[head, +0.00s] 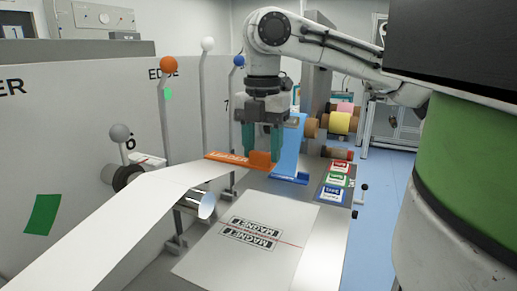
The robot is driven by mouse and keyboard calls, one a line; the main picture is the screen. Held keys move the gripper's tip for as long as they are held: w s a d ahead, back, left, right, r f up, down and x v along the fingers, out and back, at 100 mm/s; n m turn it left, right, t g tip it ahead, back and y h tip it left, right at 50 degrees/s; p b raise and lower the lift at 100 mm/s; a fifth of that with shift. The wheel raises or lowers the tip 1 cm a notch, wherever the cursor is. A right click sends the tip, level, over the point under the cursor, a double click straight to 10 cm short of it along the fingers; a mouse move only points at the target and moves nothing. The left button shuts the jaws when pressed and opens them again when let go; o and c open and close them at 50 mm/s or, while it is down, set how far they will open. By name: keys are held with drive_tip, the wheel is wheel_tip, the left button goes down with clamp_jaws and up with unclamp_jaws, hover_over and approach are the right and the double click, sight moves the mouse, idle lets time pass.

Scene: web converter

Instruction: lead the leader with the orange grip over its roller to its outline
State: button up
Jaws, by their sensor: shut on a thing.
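My gripper (263,157) points down with its teal fingers around the raised block of the orange grip (228,156), and it is shut on it. The orange grip is a flat bar at the end of a white leader (120,218). The leader runs as a wide band from the lower left up to the bar. A silver roller (206,206) shows beside and below the leader's right edge. Whether the leader touches it is hidden. A white plate (210,262) in front bears two rectangles marked MAGNET (252,235). I cannot tell which marking is the leader's outline.
A blue strip with a blue grip (288,178) stands just right of my gripper. Red, green and blue labelled squares (334,181) lie further right. Upright levers with orange (168,64), white (208,44) and blue (239,61) knobs stand behind left. Space above the white plate is clear.

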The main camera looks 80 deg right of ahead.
drive_tip(key=shift+s+d+f+b, duration=0.1)
drive_tip(key=shift+d+f+b, duration=0.4)
drive_tip(key=shift+f+b, duration=1.95)
drive_tip(key=shift+s+d+f+b, duration=0.15)
drive_tip(key=shift+d+f+b, duration=0.55)
drive_tip(key=shift+f, duration=3.2)
drive_tip(key=shift+s+d+f+b, duration=0.1)
drive_tip(key=shift+d+f+b, duration=0.15)
drive_tip(key=shift+f+b, duration=2.65)
drive_tip(key=shift+f, duration=2.2)
drive_tip(key=shift+f, duration=0.45)
drive_tip(key=o, duration=1.2)
drive_tip(key=shift+r, duration=0.1)
wheel_tip(320, 180, up, 11)
drive_tip(key=p, duration=0.3)
